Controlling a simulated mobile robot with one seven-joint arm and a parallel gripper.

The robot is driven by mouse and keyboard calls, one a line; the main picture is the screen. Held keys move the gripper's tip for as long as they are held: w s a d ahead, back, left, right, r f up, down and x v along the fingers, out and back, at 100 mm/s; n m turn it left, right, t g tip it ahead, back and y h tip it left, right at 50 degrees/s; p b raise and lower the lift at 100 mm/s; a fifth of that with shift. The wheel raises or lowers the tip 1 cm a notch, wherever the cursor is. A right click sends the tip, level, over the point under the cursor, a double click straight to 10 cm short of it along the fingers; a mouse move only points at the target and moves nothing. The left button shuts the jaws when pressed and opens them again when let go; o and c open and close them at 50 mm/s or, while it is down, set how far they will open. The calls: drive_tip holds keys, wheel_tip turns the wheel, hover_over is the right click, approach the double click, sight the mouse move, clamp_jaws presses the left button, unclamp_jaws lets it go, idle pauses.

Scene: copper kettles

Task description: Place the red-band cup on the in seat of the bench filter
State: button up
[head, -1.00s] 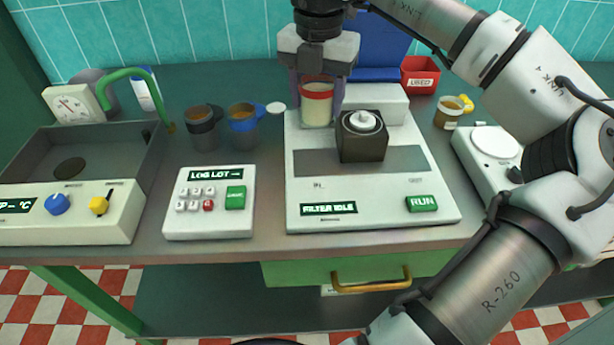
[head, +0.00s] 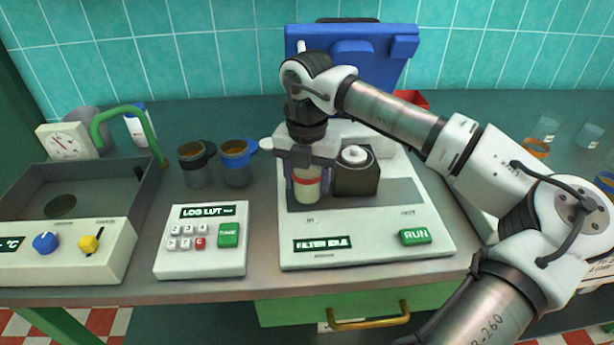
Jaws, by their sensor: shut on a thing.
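The red-band cup (head: 306,187) is pale with a red band near its top. My gripper (head: 306,170) is shut on it from above, with fingers on both sides of the cup. The cup is upright over the left part of the dark strip on the bench filter (head: 378,238), behind the small "in" label. I cannot tell whether its base touches the filter. The in seat itself is hidden under the cup. The filter's display reads FILTER IDLE, and a green RUN button is at its front right.
A dark block with a white knob (head: 354,155) stands on the filter just right of the cup. Two dark cups, one with a blue band (head: 236,172), stand to the left.

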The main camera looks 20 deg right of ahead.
drive_tip(key=shift+f, duration=0.1)
drive_tip(key=o, duration=0.8)
wheel_tip(320, 180, up, 12)
drive_tip(key=shift+r+b, duration=0.15)
drive_tip(key=shift+b, duration=0.2)
